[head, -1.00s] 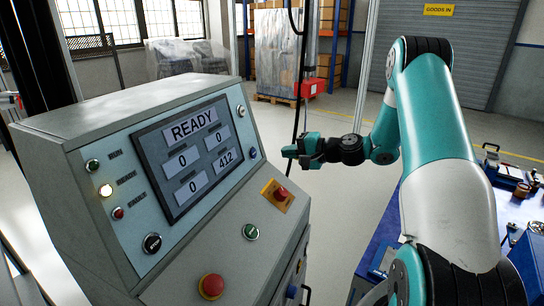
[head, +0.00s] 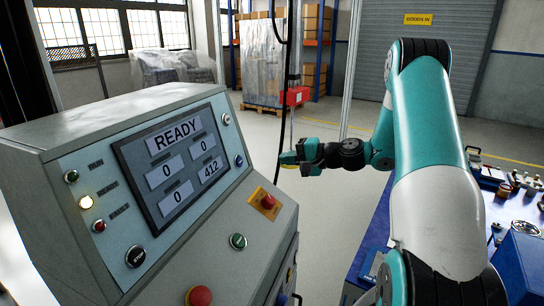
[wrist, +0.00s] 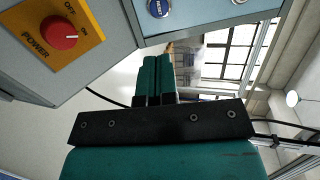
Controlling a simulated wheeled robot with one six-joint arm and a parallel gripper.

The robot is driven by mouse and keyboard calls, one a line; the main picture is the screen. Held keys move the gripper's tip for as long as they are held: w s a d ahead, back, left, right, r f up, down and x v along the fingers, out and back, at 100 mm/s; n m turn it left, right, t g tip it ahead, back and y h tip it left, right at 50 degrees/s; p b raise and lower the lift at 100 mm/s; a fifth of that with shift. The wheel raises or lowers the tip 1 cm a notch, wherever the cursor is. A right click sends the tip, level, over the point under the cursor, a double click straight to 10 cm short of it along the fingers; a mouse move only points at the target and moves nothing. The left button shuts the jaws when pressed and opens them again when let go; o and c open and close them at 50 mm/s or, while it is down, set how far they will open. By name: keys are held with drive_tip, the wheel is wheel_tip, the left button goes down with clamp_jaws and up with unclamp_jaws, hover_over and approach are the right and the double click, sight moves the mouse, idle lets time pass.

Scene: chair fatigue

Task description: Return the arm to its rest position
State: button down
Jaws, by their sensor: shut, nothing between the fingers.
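My teal and white arm rises on the right of the head view and reaches left toward the control console (head: 60,140). My gripper (head: 290,158) is held in the air just right of the console, apart from it as far as the head view shows. In the wrist view the two teal fingers of my gripper (wrist: 154,62) lie together with nothing between them. The console's screen (head: 180,160) reads READY, with 0, 0, 0 and 412. Its middle lamp (head: 86,202) is lit.
A red power knob (wrist: 64,34) on a yellow plate is near my gripper. A red push button (head: 199,296) sits on the console's lower front. A blue bench (head: 380,225) with tools stands at right. A red box (head: 294,96) and black cable hang behind my gripper.

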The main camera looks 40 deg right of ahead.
drive_tip(key=s+a+r+n+g+y, duration=0.1)
drive_tip(key=s+a+r+n+g, duration=0.15)
drive_tip(key=a, duration=0.55)
drive_tip(key=s+a+r+n+g, duration=0.1)
drive_tip(key=a+n+g, duration=0.25)
drive_tip(key=a, duration=0.45)
drive_tip(key=s+a+r+n+g+y, duration=0.1)
drive_tip(key=a+r+n+g, duration=0.1)
drive_tip(key=a+n, duration=0.35)
drive_tip(key=s+a+r+n+g+h, duration=0.1)
drive_tip(key=s+a+n, duration=0.3)
drive_tip(key=s, duration=0.7)
drive_tip(key=s+a+r+n+g+h, duration=0.1)
drive_tip(key=s+a+n+g+h, duration=0.2)
drive_tip(key=s+a, duration=0.5)
drive_tip(key=s+g+h, duration=0.1)
drive_tip(key=s, duration=0.3)
drive_tip(key=shift+s+a+r+n, duration=0.15)
drive_tip(key=shift+a+r+n, duration=0.05)
drive_tip(key=shift+r+n, duration=0.15)
